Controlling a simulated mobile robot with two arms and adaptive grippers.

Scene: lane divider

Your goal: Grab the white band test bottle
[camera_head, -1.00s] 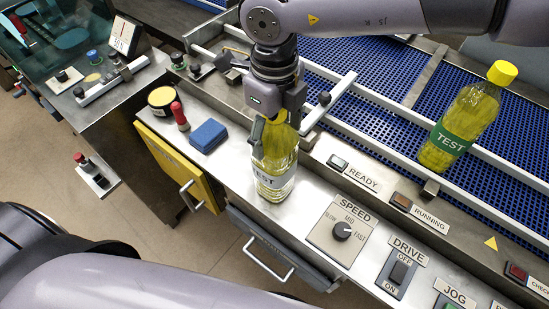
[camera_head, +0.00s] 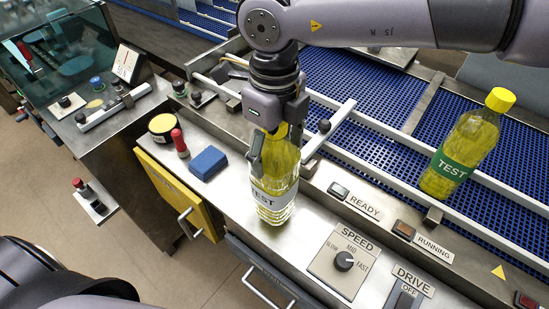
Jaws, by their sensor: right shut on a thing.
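The white band test bottle (camera_head: 274,190) has yellow liquid and a white label reading TEST. It stands upright at the metal counter's left part, in front of the conveyor rail. My right gripper (camera_head: 270,147) comes down from above and is shut on the bottle's upper part, hiding its cap and neck. A second bottle (camera_head: 465,148) with a green TEST band and yellow cap stands on the blue conveyor at the right, away from the gripper. My left gripper is not in view.
A blue block (camera_head: 208,163), a red-handled knob (camera_head: 179,143) and a yellow-topped round item (camera_head: 162,127) lie left of the bottle. A speed dial (camera_head: 343,261) and switches line the panel to its right. White rails (camera_head: 330,137) run behind it.

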